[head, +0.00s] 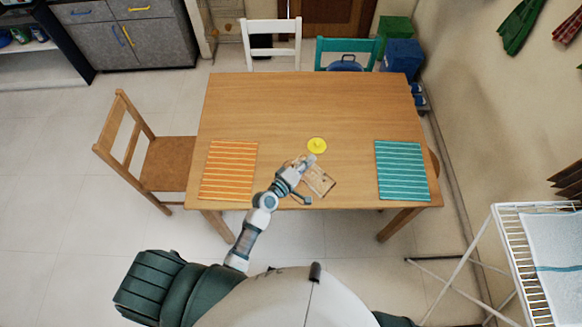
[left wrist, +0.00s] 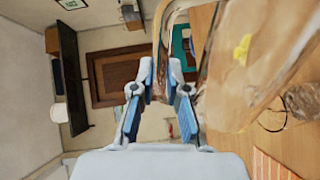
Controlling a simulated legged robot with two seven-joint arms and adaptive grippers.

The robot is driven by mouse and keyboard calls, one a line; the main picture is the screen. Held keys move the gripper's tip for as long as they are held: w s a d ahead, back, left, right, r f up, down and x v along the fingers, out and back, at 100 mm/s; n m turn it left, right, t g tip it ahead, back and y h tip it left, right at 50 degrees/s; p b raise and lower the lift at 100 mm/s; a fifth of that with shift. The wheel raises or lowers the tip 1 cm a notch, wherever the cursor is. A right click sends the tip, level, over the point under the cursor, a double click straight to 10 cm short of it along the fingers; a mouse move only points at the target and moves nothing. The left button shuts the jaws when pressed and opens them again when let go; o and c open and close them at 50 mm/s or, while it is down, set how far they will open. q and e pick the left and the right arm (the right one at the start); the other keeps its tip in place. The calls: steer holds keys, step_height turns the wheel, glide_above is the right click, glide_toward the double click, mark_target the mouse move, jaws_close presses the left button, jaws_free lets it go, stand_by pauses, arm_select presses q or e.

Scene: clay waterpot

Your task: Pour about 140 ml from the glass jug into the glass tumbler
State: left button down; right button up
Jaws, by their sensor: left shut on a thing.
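My right gripper is not in view.
The wooden table (head: 270,105) is largely clear at the back. An orange striped placemat (head: 229,170) lies on the left, a teal striped one (head: 401,170) on the right. Chairs stand around; a drying rack (head: 510,250) is at right.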

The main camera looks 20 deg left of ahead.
mark_target(320, 179)
arm_select(q)
steer(key=shift+w+a+r+n, duration=0.15)
steer(key=shift+a+r+n, duration=0.15)
steer(key=shift+n, duration=0.1)
stand_by(0.6)
steer(key=d+f+m, duration=0.1)
steer(key=s+d+f+m+b, duration=0.2)
steer(key=d, duration=0.1)
steer(key=shift+s+d, duration=0.1)
steer(key=shift+s, duration=0.05)
steer(key=shift+d+r, duration=0.15)
steer(key=shift+r, duration=0.05)
steer(key=shift+s+d+f+m+t+b, duration=0.2)
steer(key=shift+d+f+m+t+b, duration=0.1)
steer(key=shift+d+f+m, duration=0.3)
steer(key=shift+f+m, duration=0.1)
steer(key=shift+m, duration=0.2)
steer(key=shift+a, duration=0.15)
stand_by(0.6)
